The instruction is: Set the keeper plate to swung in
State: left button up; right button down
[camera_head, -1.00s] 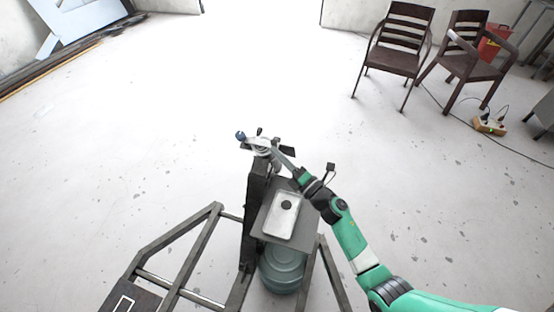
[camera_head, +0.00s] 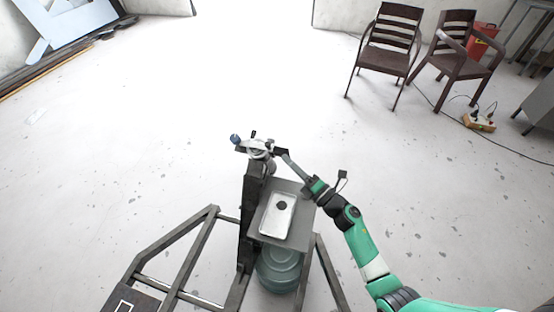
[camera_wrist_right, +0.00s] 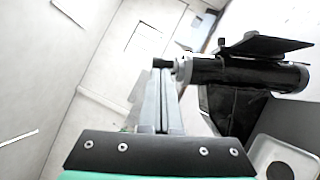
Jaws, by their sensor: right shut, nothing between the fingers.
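A dark upright post (camera_head: 250,205) carries a small mechanism (camera_head: 258,148) with a pale ring-like part on top. A blue ball knob (camera_head: 235,139) sticks out to its left. A flat black plate (camera_wrist_right: 262,46) lies along a dark cylinder (camera_wrist_right: 240,76) in the right wrist view; I cannot tell for certain whether it is the keeper plate. My right gripper (camera_wrist_right: 160,68) is shut and empty, its tips close beside the cylinder's left end. Contact is unclear. In the head view this gripper (camera_head: 286,156) reaches the mechanism from the right. My left gripper is not in view.
A grey shelf with a silver tray (camera_head: 277,215) sits right of the post, above a teal round container (camera_head: 279,270). A dark metal frame (camera_head: 190,253) stands at the left. Two brown chairs (camera_head: 390,50) are far off at the back right.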

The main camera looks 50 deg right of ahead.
jog(key=s+d, duration=0.1)
jog(key=d, duration=0.1)
jog(key=s+d+r, duration=0.1)
jog(key=shift+s+d+p, duration=0.3)
jog(key=shift+d+p, duration=0.05)
